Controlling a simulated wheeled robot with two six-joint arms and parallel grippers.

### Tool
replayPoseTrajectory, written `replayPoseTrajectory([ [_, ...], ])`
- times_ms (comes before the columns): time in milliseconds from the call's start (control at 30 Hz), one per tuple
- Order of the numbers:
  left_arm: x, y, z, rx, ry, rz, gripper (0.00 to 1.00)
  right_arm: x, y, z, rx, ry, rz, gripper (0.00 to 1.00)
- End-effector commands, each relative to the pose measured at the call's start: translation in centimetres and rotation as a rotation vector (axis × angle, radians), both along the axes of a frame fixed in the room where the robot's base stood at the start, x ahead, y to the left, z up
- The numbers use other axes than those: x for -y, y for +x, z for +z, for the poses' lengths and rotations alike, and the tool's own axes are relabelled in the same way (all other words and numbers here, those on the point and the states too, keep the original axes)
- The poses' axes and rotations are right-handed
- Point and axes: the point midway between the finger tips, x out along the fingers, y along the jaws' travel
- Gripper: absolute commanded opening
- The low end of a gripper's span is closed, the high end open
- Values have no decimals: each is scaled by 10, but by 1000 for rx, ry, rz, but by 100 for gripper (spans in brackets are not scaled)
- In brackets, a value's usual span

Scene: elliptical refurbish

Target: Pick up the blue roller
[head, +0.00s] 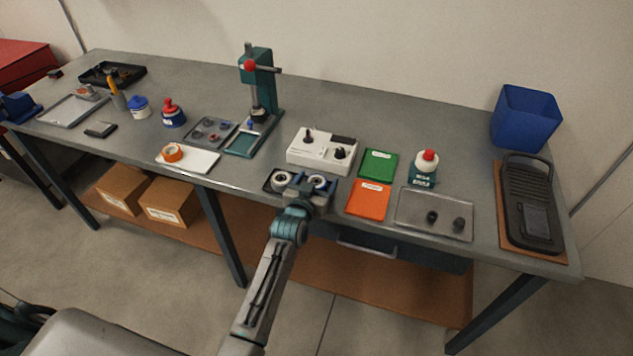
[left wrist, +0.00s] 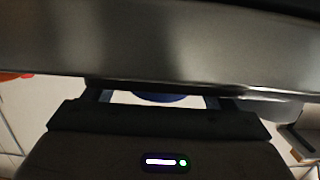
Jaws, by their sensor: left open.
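My left gripper (head: 301,182) is at the table's front edge, in front of the white control box. It is open. It partly covers a small dark tray (head: 268,187) with white ring-shaped parts (head: 281,178). In the left wrist view, a dark blue rounded piece (left wrist: 155,98) shows in the gap between the fingers, mostly hidden; I cannot tell for sure that it is the blue roller. No blue roller is clearly seen in the head view. My right gripper is not in view.
The white control box (head: 321,152) with black knobs stands behind the gripper. Green (head: 378,164) and orange (head: 369,198) pads lie to its right, then a grey tray (head: 418,199) with two dark parts. A green press (head: 258,72) stands behind left. A blue bin (head: 526,117) is far right.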

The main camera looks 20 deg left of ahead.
Motion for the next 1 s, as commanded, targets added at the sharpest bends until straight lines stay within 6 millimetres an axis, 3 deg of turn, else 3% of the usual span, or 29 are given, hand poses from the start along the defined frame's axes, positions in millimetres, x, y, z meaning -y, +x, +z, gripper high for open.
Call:
replayPoseTrajectory([
  [233, 0, 1, -1, -1, 0, 0, 76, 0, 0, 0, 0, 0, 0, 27],
  [467, 0, 1, -1, -1, 0, 0, 31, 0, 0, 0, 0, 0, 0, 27],
  [500, 0, 1, -1, 0, -1, 0, 29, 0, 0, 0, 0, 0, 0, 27],
  [767, 0, 1, 0, 0, -1, 0, 29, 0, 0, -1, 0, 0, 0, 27],
  [1000, 0, 1, 15, 3, -2, 0, 29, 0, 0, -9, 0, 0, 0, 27],
])
